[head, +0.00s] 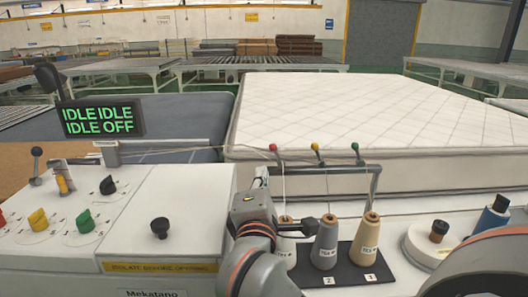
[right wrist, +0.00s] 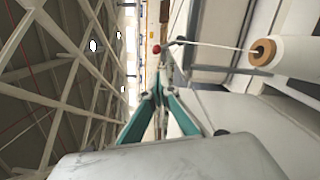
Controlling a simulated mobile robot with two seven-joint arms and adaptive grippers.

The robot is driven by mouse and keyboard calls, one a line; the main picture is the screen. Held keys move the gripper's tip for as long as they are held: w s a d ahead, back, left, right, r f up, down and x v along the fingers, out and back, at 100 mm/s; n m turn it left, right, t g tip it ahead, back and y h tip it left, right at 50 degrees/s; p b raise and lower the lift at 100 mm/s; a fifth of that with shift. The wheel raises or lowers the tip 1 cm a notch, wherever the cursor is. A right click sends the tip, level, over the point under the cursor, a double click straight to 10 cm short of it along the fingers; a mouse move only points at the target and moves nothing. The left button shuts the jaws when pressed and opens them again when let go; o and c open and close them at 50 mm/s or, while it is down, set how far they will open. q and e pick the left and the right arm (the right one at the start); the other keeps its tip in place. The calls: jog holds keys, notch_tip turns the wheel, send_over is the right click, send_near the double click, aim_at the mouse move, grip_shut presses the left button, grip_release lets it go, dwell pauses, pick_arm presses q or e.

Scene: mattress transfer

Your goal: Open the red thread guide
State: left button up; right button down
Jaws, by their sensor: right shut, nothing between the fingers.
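The red thread guide (head: 273,147) is a small red knob at the left end of the grey thread rail (head: 330,166). In the right wrist view the red guide (right wrist: 157,48) shows just beyond the fingertips, with a thread running to it from a white cone. Whether the guide is open or closed is too small to tell. My left gripper is out of view.
A yellow guide (head: 315,146) and a green guide (head: 355,147) sit farther right on the rail. Thread cones, including a tan one (head: 325,245), stand on a black base below. A control panel (head: 165,200) is at left; a mattress (head: 370,110) lies behind.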

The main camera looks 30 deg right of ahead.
aim_at(276, 152)
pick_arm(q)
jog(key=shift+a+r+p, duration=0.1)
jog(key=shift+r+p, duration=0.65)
pick_arm(e)
jog(key=x, duration=0.9)
jog(key=shift+w+d, duration=0.3)
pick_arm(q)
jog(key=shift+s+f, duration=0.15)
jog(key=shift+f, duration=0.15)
